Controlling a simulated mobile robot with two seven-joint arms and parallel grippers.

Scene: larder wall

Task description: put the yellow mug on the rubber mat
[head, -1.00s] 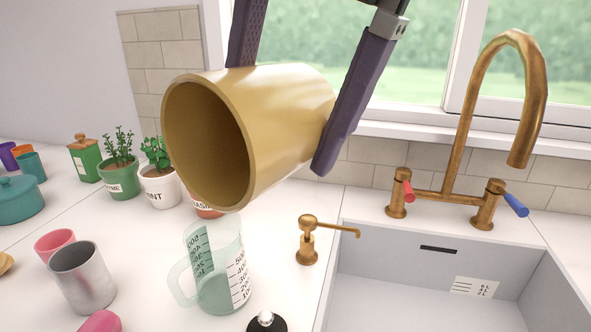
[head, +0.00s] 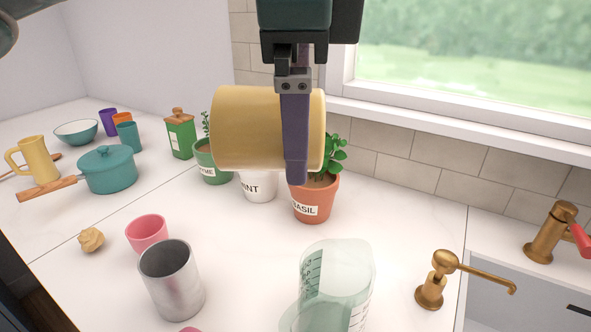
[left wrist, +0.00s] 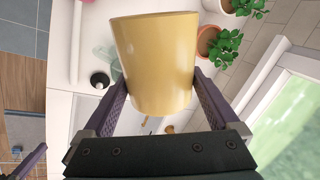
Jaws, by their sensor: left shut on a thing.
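My left gripper (head: 296,180) is shut on a yellow cup (head: 250,128), tipped on its side and held above the counter. The cup also shows between both fingers in the left wrist view (left wrist: 158,65). No handle shows on it. A paler yellow mug (head: 38,160) with a handle stands upright at the far left of the counter, well away from the gripper. Part of what looks like my right gripper (left wrist: 25,163) shows at the lower left of the left wrist view; its jaws cannot be made out. I see no rubber mat that I can identify.
Below the held cup stand a basil pot (head: 316,200), a mint pot (head: 258,186) and a clear measuring jug (head: 345,275). A metal tumbler (head: 172,280), pink cup (head: 147,232) and teal pan (head: 108,170) stand left. A brass soap dispenser (head: 432,285) is at right.

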